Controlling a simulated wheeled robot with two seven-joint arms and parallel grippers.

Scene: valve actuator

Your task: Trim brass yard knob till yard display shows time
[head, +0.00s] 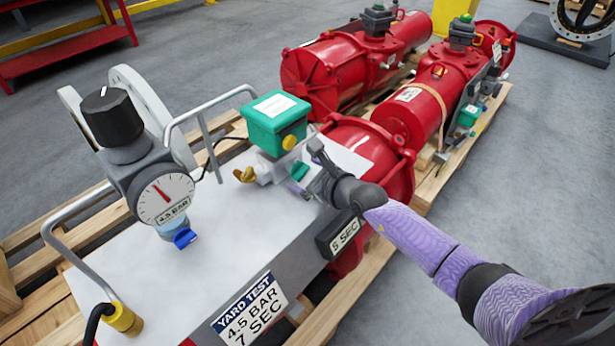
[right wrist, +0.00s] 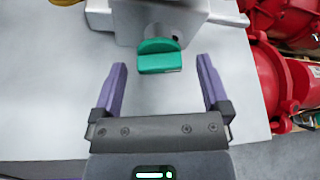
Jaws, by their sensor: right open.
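The grey valve body under a green box (head: 277,122) carries a brass-coloured piece (head: 245,174) on its left side and a green knob (head: 299,171) on its right. The green knob (right wrist: 158,56) shows in the right wrist view just beyond and between my right fingertips (right wrist: 161,62), not gripped. My right gripper (head: 305,170) is open at the valve's right side. A dark display (head: 343,238) on the bench front reads 5 SEC. The sign (head: 250,312) reads YARD TEST, 4.5 BAR, 7 SEC. My left gripper is not clearly in view.
A regulator with a black knob (head: 111,117) and a gauge (head: 164,199) labelled 4.5 BAR stands at left on the white bench top (head: 215,260). Metal handles (head: 75,262) rise nearby. Red actuators (head: 345,70) lie on pallets behind. Grey floor is free at right.

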